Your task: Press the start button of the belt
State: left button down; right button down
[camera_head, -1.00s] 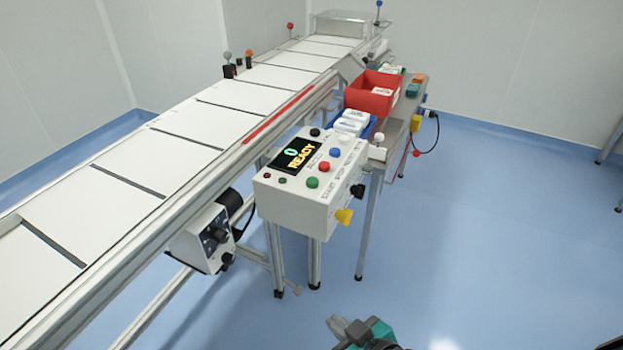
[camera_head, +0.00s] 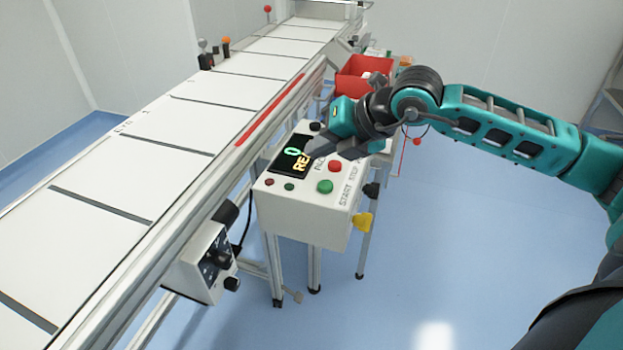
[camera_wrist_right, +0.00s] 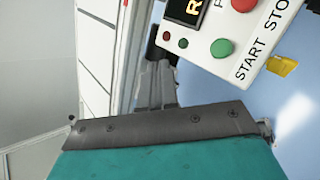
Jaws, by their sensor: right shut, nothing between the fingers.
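The control box (camera_head: 300,212) stands beside the conveyor belt (camera_head: 215,90). Its sloped top has a green button (camera_head: 325,186) with START lettering near it and a red button (camera_head: 334,166) just behind. A dark display (camera_head: 288,160) shows a 0 and part of the word READY. My right gripper (camera_head: 314,150) is shut and empty, above the top beside the display, and covers part of it and the rear buttons. In the right wrist view the shut fingers (camera_wrist_right: 157,72) are apart from the green button (camera_wrist_right: 222,48), which lies up and right of them. My left gripper is out of view.
A red bin (camera_head: 355,76) stands behind the box, partly behind my right arm. A motor control unit (camera_head: 208,262) hangs under the belt. The blue floor at the front right is clear.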

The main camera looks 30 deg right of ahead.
aim_at(330, 186)
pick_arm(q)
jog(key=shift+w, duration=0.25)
pick_arm(e)
jog(key=d, duration=0.1)
jog(key=w+d+r+h, duration=0.1)
jog(key=d+h, duration=0.1)
jog(key=shift+w+d+r+t, duration=0.15)
jog(key=shift+d+r+t, duration=0.15)
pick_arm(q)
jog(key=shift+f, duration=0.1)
pick_arm(e)
jog(key=shift+f, duration=0.1)
